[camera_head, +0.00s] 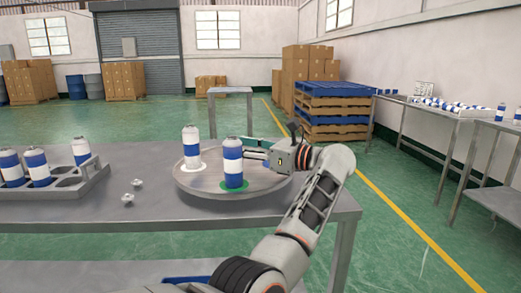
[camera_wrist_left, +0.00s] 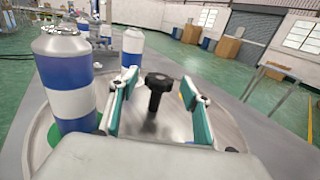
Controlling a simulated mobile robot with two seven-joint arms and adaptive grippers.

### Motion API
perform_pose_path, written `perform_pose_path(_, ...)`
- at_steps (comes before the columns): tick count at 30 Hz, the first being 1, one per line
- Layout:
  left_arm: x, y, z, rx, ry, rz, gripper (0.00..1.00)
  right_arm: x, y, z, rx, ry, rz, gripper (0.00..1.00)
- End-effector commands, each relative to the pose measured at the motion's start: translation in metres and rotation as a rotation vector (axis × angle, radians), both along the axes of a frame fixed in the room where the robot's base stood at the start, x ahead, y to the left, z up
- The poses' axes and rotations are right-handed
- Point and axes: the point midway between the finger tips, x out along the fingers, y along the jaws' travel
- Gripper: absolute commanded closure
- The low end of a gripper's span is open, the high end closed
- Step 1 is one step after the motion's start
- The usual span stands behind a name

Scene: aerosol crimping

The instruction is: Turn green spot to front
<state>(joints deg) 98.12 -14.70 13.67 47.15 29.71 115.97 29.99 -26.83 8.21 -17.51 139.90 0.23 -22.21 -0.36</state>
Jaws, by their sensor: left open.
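The round grey turntable (camera_head: 205,186) sits on the table. The green spot (camera_head: 226,188) is at its front, slightly right of centre, under an upright blue-and-white can (camera_head: 233,168). A white spot (camera_head: 203,168) lies farther back left under a second upright can (camera_head: 191,145). My left gripper (camera_head: 248,153) reaches in from the right, behind the front can. In the left wrist view its open fingers (camera_wrist_left: 158,82) stand on either side of a black knob (camera_wrist_left: 157,88) with visible gaps; contact cannot be told. The front can (camera_wrist_left: 68,82) is left of the fingers. My right gripper is not in view.
A grey rack (camera_head: 85,187) with several cans stands at the table's left. Two small metal parts (camera_head: 132,190) lie between rack and turntable. The table front (camera_head: 130,215) is clear. A side table (camera_head: 447,110) with several cans is at the right.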

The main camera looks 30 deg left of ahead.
Motion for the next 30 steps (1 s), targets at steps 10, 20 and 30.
perform_pose_path(10,0.006,-0.072,0.002,0.001,0.000,-0.002,0.52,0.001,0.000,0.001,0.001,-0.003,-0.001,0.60)
perform_pose_path(20,0.007,-0.094,0.001,0.002,-0.001,0.000,0.52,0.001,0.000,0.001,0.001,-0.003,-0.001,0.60)
perform_pose_path(30,0.007,-0.095,0.001,0.001,-0.001,0.000,0.52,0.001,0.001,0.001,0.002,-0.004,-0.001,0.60)
